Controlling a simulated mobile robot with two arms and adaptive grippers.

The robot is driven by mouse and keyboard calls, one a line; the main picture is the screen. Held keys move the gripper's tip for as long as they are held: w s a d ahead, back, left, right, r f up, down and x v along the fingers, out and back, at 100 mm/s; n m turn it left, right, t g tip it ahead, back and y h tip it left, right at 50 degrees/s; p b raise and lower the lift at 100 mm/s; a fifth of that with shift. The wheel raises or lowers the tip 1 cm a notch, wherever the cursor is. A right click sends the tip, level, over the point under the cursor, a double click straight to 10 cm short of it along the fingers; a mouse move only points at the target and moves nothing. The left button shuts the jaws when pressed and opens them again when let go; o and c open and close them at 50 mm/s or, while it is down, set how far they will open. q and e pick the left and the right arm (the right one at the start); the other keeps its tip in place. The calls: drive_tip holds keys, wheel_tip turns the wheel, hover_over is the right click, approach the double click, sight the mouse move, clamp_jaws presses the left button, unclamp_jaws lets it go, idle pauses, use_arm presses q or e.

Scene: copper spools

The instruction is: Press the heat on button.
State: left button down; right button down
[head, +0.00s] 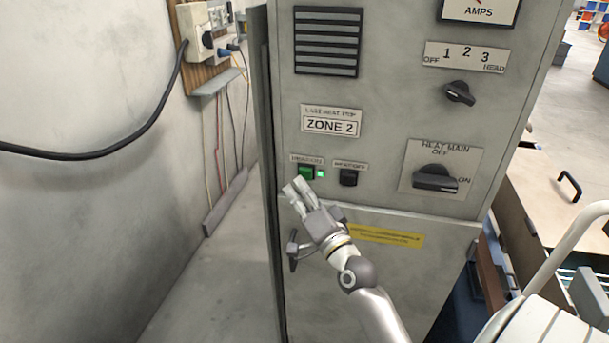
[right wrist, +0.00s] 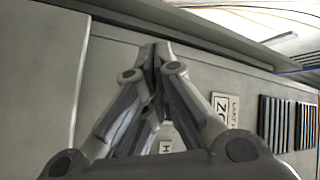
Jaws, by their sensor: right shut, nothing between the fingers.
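The green heat on button (head: 306,172) sits on the grey cabinet front under a small label that is hard to read. A small bright green light (head: 320,174) shows just right of it. My right gripper (head: 297,186) is shut and empty, its fingertips just below and left of the button. I cannot tell whether they touch it. In the right wrist view the shut fingers (right wrist: 156,55) point at the cabinet front, and the button cannot be made out there. The black heat off button (head: 348,177) is to the right. My left gripper is not in view.
The grey cabinet also carries a ZONE 2 plate (head: 331,124), a heat main knob (head: 436,179) and a head selector knob (head: 459,93). A wall with a black cable (head: 120,150) is at left. A white rail (head: 555,255) stands at lower right.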

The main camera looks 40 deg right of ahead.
drive_tip(key=shift+s+a+p, duration=0.6)
drive_tip(key=shift+s+a, duration=1.05)
drive_tip(key=shift+a, duration=0.25)
